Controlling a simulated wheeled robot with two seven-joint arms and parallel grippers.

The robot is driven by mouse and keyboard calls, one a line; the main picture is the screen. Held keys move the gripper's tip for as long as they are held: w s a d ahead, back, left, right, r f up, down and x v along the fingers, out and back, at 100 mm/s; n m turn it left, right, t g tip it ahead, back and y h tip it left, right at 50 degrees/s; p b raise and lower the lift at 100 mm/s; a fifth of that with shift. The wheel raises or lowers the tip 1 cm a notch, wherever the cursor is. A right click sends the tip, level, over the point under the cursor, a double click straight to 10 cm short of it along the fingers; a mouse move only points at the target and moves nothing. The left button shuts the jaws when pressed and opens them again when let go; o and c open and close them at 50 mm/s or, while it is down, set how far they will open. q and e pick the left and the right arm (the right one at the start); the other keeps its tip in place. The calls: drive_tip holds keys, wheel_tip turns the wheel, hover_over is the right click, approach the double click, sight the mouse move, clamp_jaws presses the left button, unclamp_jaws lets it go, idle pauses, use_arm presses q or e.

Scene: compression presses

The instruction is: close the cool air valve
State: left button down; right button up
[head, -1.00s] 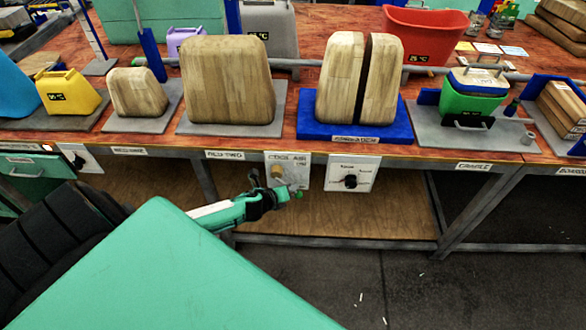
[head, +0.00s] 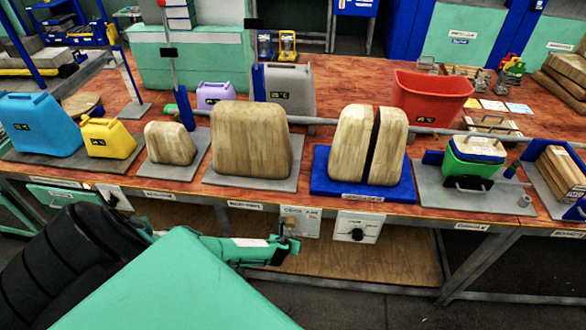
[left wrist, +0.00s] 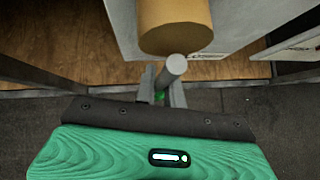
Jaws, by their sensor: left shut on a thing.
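The cool air valve is a white panel (head: 309,224) on the front of the bench, below the tabletop. The left wrist view shows its brass-coloured cylinder (left wrist: 175,25) and a thin grey handle rod (left wrist: 173,68) just below that. My left gripper (head: 287,246) is at the lower left of the panel. In the left wrist view its fingers (left wrist: 162,88) are shut on the grey handle rod, which hides part of them. The handle's exact angle is hard to read in the head view. My right gripper is not in view.
A white panel with a black dial (head: 357,233) is just right of the valve. Wooden press blocks (head: 250,140), a red bin (head: 430,97) and coloured canisters stand on the bench (head: 330,85) above. A wooden lower shelf (head: 385,262) lies below the panels.

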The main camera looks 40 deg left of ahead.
use_arm(q)
drive_tip(key=shift+s+a, duration=0.1)
drive_tip(key=shift+a, duration=0.05)
idle(0.4)
drive_tip(key=c, duration=1.5)
unclamp_jaws()
drive_tip(key=shift+r, duration=0.1)
drive_tip(key=shift+s+r+p, duration=0.15)
drive_tip(key=shift+s+p, duration=0.05)
drive_tip(key=shift+p, duration=0.15)
drive_tip(key=shift+d+p+v, duration=0.2)
drive_tip(key=shift+p+v, duration=0.45)
drive_tip(key=shift+v, duration=5.9)
